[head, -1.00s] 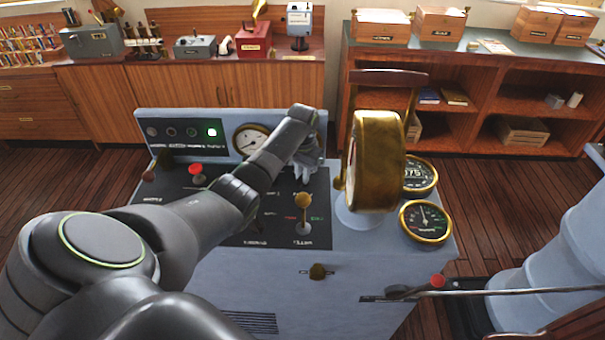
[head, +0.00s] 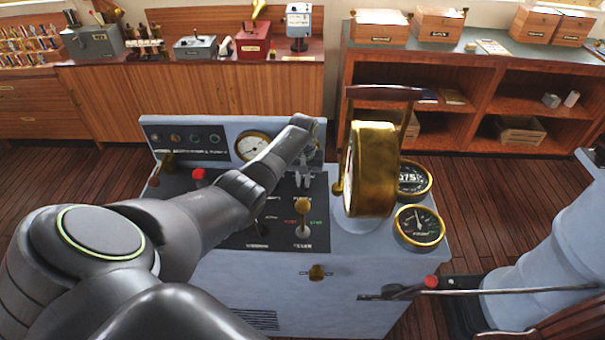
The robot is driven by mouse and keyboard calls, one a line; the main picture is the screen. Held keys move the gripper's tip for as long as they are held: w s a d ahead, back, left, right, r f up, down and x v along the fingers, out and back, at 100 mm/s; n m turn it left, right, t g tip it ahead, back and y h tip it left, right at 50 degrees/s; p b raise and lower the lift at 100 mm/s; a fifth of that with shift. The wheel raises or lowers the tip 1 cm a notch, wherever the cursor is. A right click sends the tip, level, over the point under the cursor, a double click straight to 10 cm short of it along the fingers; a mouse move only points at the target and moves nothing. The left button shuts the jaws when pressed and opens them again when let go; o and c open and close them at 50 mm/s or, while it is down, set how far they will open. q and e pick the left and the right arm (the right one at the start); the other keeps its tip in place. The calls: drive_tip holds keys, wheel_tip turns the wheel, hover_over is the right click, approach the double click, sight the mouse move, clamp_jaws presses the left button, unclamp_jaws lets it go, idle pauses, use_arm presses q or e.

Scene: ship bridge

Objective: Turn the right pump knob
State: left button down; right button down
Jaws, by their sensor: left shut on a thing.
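My left arm reaches in from the left across the black control panel (head: 240,232) of a pale blue-grey console. My left gripper (head: 303,180) points down at the back right of this panel and is shut. It is on the small knob there, taken as the right pump knob; gripper and wrist hide nearly all of it, so I cannot see its angle. A lever with a brass knob (head: 303,205) stands just in front of the gripper. A red knob (head: 198,175) is further left on the panel. My right gripper is not in view.
A large brass telegraph drum (head: 372,170) with a handle stands close right of the gripper. Gauges (head: 419,225) sit beyond it. A round gauge (head: 252,146) and small indicator lamps (head: 195,138) are on the console's upright back. A red-knobbed lever (head: 431,282) juts out at right.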

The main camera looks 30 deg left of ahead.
use_arm(q)
drive_tip(key=n+p, duration=0.1)
drive_tip(key=n, duration=0.2)
drive_tip(key=shift+w+r+p, duration=0.15)
drive_tip(key=shift+r+p, duration=0.05)
drive_tip(key=shift+p, duration=0.2)
drive_tip(key=shift+w+f+n+p, duration=0.1)
drive_tip(key=shift+n+p, duration=0.35)
drive_tip(key=shift+n, duration=1.25)
drive_tip(key=c, duration=1.5)
unclamp_jaws()
drive_tip(key=shift+d, duration=0.1)
drive_tip(key=shift+o, duration=0.2)
wheel_tip(320, 180, up, 17)
drive_tip(key=b, duration=0.3)
drive_tip(key=shift+r, duration=0.2)
drive_tip(key=shift+f, duration=0.1)
